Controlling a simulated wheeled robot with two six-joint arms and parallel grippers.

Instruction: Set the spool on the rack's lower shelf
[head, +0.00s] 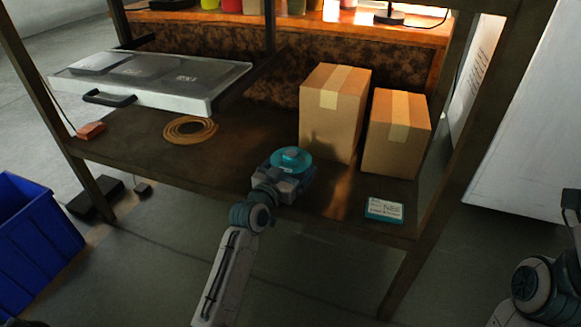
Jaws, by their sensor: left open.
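The teal round spool (291,159) shows at the far end of my left arm, over the front part of the rack's lower shelf (235,165). My left gripper (284,180) is open, right at the near side of the spool. Its fingers are mostly hidden by the wrist, so I cannot tell whether they touch the spool. I also cannot tell whether the spool rests fully on the shelf board. My right gripper is out of view; only part of my right arm shows at the lower right.
Two cardboard boxes (333,112) stand right of the spool. A small teal-and-white box (384,210) lies near the front right edge. A tan coil (190,130), a reddish block (91,131) and a grey drawer-like case (150,79) are left. A blue bin (38,235) stands on the floor.

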